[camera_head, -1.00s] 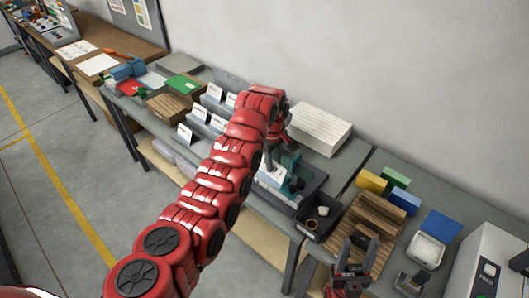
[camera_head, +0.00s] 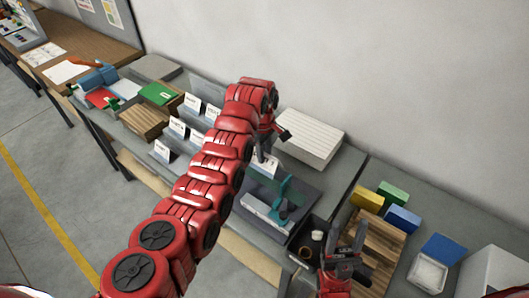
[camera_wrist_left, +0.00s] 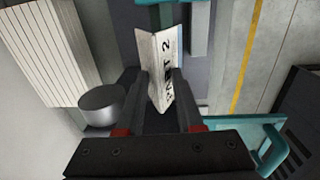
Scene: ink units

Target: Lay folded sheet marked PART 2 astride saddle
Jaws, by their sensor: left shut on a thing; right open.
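The folded sheet (camera_wrist_left: 158,72) is white, with "PART 2" printed on its right face in the left wrist view. Its fold runs between the fingers of my left gripper (camera_wrist_left: 158,100), which is shut on it. In the head view the sheet (camera_head: 265,164) hangs below my left gripper (camera_head: 266,140), partly hidden by my arm. The teal-armed stapler-like device (camera_head: 286,193) stands on a dark base just in front. I cannot clearly make out the saddle; teal parts show at the top and right of the wrist view. My right gripper (camera_head: 340,262) is open and empty at the front.
A white ribbed box (camera_head: 310,138) stands behind the device. A dark tray (camera_head: 312,240) with small round things lies to its right. Stepped wooden blocks (camera_head: 375,243) and coloured boxes (camera_head: 403,218) stand further right. Several white cards (camera_head: 178,128) stand at left.

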